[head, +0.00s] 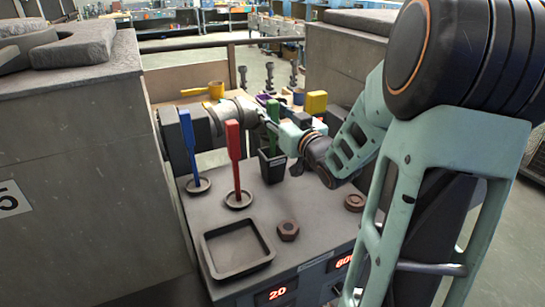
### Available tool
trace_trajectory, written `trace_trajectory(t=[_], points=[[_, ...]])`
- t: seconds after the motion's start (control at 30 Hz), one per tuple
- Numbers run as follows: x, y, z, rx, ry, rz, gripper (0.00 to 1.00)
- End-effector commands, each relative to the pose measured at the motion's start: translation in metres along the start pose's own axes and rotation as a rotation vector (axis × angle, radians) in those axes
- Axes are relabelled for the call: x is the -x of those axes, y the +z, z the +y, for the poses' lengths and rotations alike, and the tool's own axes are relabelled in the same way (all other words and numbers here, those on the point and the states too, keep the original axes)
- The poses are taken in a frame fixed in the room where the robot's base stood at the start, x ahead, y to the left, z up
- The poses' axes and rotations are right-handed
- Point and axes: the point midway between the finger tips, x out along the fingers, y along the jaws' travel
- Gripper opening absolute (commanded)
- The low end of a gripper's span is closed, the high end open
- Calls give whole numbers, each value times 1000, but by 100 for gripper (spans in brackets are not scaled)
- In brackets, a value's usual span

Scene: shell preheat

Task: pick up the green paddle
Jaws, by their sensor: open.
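The green paddle (273,112) stands upright, with its lower end at the dark square cup (271,168) on the grey bench top. My gripper (276,128) is at the paddle's height, reaching in from the right. Its pale parts show close beside the paddle's shaft. Its jaws are open; the fingertips are small and partly hidden, so I cannot tell whether they touch the paddle. The paddle's lowest part is hidden in or behind the cup.
A blue paddle (188,140) and a red paddle (234,150) stand in round dishes to the left. A square tray (237,268) and a hex nut (288,231) lie in front. A grey cylinder (233,114) is behind. A yellow block (316,102) is at the back.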

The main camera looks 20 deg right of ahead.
Motion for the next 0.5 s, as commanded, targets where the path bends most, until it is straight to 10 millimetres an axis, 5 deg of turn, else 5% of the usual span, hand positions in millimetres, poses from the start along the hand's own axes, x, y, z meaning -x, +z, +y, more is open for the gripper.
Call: trace_trajectory(t=[0.33,0.5], points=[[-9,0,0,0,0,0,40],[-9,0,0,0,0,0,21]])
